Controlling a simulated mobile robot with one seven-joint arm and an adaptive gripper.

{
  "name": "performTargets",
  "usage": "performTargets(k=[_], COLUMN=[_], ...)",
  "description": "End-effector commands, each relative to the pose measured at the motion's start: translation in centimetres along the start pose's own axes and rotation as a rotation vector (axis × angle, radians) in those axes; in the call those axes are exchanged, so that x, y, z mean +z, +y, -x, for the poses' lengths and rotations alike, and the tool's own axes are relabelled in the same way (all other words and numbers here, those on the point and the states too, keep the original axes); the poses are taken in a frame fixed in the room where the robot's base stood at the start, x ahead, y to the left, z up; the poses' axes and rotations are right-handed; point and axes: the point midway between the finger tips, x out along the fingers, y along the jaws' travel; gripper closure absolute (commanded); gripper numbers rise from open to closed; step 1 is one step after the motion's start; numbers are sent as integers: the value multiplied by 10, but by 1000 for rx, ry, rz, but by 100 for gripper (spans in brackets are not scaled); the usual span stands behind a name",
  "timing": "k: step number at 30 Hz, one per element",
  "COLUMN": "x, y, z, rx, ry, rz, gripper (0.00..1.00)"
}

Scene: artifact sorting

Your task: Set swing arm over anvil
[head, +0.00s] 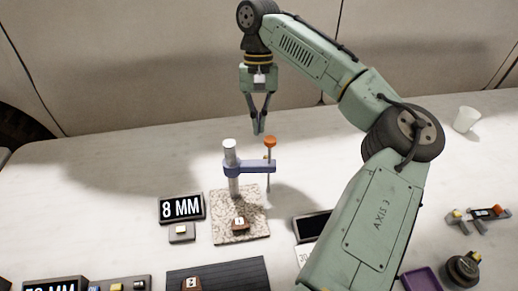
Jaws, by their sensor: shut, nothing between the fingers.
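A blue swing arm (256,167) is mounted on a grey upright post (232,160) and reaches out to the right. An orange-topped rod (269,143) runs down through its free end. The post stands on a speckled stone base (222,226). A small brown block with a pale marked piece (239,226) sits near the front of the base, and it may be the anvil. The swing arm's free end is to the right of this block, not over it. My gripper (259,131) is shut and empty, pointing down, and appears just above and left of the orange top. Contact cannot be told.
An "8 MM" display (182,208) stands left of the base, with a small grey block (181,233) in front. A dark ribbed mat (220,277) lies at the front. A purple tray (421,279) is front right. A white cup (466,120) stands far right. The table's left back is clear.

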Motion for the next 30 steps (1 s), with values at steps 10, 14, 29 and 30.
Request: performTargets(k=[10, 14, 29, 30], x=[22, 33, 39, 40], y=[1, 0, -1, -1], z=[-46, -50, -53, -53], rx=[2, 2, 0, -1], ry=[2, 1, 0, 0], rz=[-1, -1, -3, -6], gripper=[100, 100, 100, 100])
